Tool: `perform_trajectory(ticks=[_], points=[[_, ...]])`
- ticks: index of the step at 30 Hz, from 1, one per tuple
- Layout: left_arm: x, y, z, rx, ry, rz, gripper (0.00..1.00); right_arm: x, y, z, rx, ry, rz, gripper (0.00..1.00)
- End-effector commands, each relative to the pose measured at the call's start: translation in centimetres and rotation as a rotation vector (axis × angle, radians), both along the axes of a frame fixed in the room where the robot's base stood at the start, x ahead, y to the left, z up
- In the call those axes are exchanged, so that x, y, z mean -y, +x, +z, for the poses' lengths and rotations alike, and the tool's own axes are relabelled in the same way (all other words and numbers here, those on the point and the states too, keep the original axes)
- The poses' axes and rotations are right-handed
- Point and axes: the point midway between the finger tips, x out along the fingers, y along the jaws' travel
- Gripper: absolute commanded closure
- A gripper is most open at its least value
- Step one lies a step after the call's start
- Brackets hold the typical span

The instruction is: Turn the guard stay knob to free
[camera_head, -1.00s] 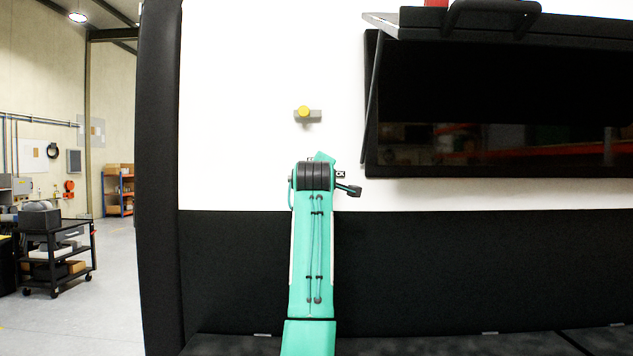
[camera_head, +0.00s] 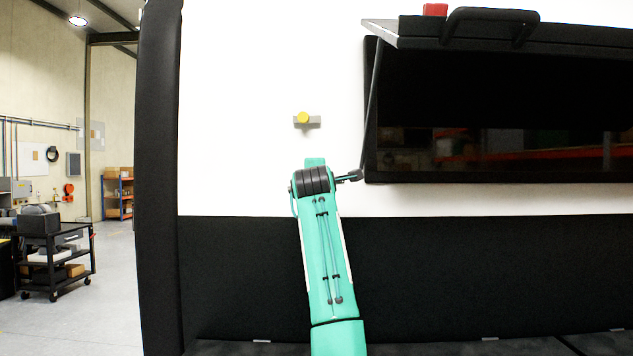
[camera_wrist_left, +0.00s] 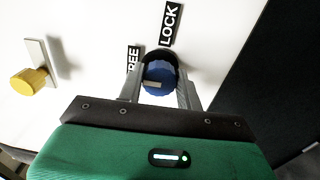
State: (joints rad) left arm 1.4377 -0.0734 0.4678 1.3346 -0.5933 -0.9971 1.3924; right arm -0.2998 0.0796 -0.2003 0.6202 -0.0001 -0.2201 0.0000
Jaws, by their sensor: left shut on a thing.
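In the left wrist view a round blue knob (camera_wrist_left: 158,76) with a pale mark on its face sits on the white wall. My left gripper (camera_wrist_left: 160,90) is shut on it, with one finger on each side. A black LOCK label (camera_wrist_left: 170,24) stands above the knob. A FREE label (camera_wrist_left: 133,60) is at its upper left, partly covered by a finger. The pale mark lies at the lower left of the knob's face. In the head view my teal left arm hides the knob, the labels and the gripper tips. My right gripper is not in view.
A yellow knob on a grey plate (camera_head: 303,119) is on the wall above my arm; it also shows in the wrist view (camera_wrist_left: 30,82). A raised black flap (camera_head: 585,42) and its strut (camera_head: 371,110) are at right, beside a dark window (camera_head: 500,110). A cart (camera_head: 55,250) stands far left.

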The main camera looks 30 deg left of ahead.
Motion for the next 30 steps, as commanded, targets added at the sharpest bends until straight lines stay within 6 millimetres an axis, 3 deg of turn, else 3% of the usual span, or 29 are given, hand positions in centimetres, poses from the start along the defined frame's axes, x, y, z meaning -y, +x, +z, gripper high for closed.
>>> perform_trajectory(ticks=[10,11,14,23,30], points=[[0.0,0.1,-0.3,-0.003,-0.005,0.000,0.87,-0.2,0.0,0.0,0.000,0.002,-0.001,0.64],[0.0,0.1,-0.3,-0.003,-0.005,0.000,0.61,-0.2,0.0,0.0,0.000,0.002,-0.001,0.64],[0.0,0.0,-0.2,-0.002,-0.005,0.000,0.43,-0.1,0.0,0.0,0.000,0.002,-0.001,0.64],[0.1,-0.1,-0.1,0.000,-0.002,0.000,0.43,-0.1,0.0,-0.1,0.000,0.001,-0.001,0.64],[1.6,-2.5,-0.5,0.005,-0.003,-0.002,0.43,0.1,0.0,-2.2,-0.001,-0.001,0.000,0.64]])
